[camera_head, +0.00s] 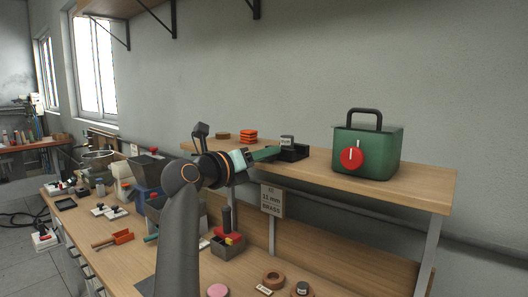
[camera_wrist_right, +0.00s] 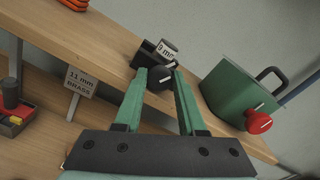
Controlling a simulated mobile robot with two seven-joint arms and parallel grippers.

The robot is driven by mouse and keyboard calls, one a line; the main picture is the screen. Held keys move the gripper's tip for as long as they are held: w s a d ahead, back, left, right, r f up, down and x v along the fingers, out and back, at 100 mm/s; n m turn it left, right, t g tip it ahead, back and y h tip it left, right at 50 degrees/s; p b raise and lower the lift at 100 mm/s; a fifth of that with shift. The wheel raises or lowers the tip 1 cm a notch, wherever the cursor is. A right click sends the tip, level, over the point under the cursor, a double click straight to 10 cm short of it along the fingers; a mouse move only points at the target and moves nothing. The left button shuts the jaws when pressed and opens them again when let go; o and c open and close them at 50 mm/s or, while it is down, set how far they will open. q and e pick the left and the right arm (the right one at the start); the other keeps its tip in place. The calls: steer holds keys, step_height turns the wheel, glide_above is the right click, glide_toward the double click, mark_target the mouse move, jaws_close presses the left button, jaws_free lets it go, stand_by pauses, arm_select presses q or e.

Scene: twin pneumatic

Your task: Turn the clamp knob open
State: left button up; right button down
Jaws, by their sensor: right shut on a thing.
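A dark round knob with a white mark (camera_wrist_right: 160,77) is on the front of a small black clamp block (camera_wrist_right: 143,53), which stands on the raised wooden shelf. A small labelled piece (camera_wrist_right: 168,48) sits at the top of the block. The black block also shows in the head view (camera_head: 294,152). My right gripper (camera_wrist_right: 161,74) has its two green fingers on either side of the knob and is shut on it. In the head view, the right gripper (camera_head: 272,153) reaches in from the left and hides the knob. My left gripper is not in view.
A green box (camera_head: 368,150) with a red knob (camera_head: 351,158) and dark handle stands right of the clamp on the shelf (camera_head: 425,188). Orange rings (camera_head: 248,136) lie left. An "11 mm BRASS" sign (camera_head: 271,199) hangs below the shelf edge. Several tools and bins crowd the lower bench.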

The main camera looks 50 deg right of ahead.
steer(key=c, duration=0.5)
jaws_free()
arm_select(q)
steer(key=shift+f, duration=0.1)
